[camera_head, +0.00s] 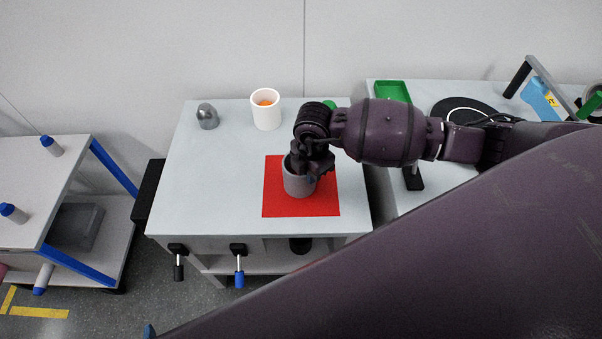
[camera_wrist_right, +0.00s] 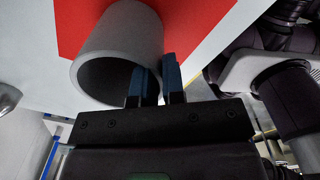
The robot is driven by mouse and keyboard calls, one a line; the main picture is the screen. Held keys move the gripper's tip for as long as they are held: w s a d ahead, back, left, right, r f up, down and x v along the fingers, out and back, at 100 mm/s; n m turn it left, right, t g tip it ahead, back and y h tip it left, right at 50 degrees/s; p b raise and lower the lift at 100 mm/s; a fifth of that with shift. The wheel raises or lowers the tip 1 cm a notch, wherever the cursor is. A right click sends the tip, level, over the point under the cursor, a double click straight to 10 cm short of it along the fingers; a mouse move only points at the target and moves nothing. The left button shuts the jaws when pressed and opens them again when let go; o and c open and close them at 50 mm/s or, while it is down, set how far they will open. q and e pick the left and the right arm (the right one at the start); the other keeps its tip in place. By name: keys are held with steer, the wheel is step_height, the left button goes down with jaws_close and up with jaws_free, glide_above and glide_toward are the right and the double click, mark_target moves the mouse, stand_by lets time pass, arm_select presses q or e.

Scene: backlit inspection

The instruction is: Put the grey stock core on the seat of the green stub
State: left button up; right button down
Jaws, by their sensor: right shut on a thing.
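The grey stock core (camera_head: 299,183) is an open, hollow cylinder over the red mat (camera_head: 276,208) on the middle table. My right gripper (camera_head: 307,165) is shut on its rim wall. In the right wrist view the blue fingers of the right gripper (camera_wrist_right: 158,82) pinch the wall of the core (camera_wrist_right: 112,48), one inside the opening and one outside. I cannot tell whether the core touches the mat. A bit of green (camera_head: 330,104) shows behind my right wrist; it may be the green stub, but most of it is hidden. My left gripper is not in view.
A white cup (camera_head: 266,113) with something orange inside and a metallic dome-shaped thing (camera_head: 208,117) stand at the back of the table. A right-hand table holds a green tray (camera_head: 393,90) and a black disc.

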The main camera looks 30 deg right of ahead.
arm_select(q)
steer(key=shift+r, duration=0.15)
arm_select(e)
steer(key=shift+r, duration=0.15)
steer(key=shift+r+p, duration=0.7)
steer(key=shift+r, duration=0.1)
steer(key=shift+r+p, duration=1.75)
steer(key=shift+r, duration=0.35)
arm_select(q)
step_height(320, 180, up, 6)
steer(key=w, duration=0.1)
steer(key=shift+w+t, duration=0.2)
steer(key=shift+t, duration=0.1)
arm_select(e)
steer(key=c, duration=1.8)
jaws_free()
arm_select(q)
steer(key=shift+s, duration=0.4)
arm_select(e)
jaws_close()
